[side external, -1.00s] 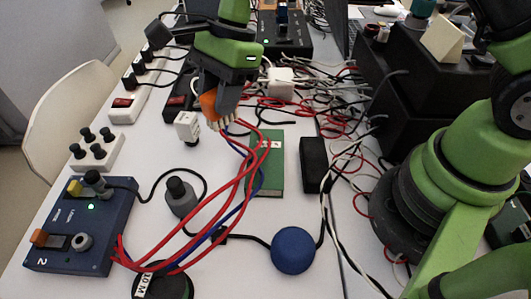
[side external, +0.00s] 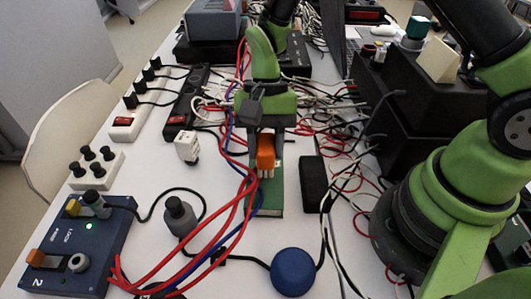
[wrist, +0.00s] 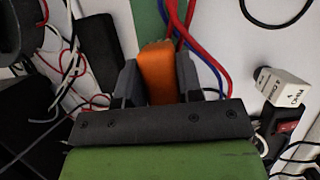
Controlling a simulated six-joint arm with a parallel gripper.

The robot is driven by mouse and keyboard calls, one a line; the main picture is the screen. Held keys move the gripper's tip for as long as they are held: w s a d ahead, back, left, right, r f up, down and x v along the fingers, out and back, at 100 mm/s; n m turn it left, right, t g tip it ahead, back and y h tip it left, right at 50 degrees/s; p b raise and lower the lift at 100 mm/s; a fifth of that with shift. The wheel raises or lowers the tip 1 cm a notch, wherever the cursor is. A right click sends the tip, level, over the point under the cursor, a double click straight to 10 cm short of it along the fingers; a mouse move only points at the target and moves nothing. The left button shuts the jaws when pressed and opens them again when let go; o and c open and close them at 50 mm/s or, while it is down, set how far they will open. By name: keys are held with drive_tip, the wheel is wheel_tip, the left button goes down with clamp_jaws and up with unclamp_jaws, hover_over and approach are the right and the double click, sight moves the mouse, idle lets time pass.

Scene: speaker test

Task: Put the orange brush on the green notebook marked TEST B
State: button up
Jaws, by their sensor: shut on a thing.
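The orange brush (side external: 265,150), pale bristles down, is held between the grey fingers of my gripper (side external: 264,142). In the wrist view the brush (wrist: 158,70) stands between the two fingers of my gripper (wrist: 158,78). The green notebook (side external: 270,203) lies on the white table beneath the brush, with its far part hidden by the gripper. It also shows as a green strip in the wrist view (wrist: 146,20). I cannot tell whether the bristles touch the notebook. No marking on it is readable now.
Red and blue cables (side external: 238,212) run across the notebook's left side. A black box (side external: 314,184) lies close on its right. Tangled cables fill the back right.

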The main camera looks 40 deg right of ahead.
drive_tip(key=shift+f, duration=1.15)
drive_tip(key=shift+f, duration=0.1)
drive_tip(key=o, duration=1)
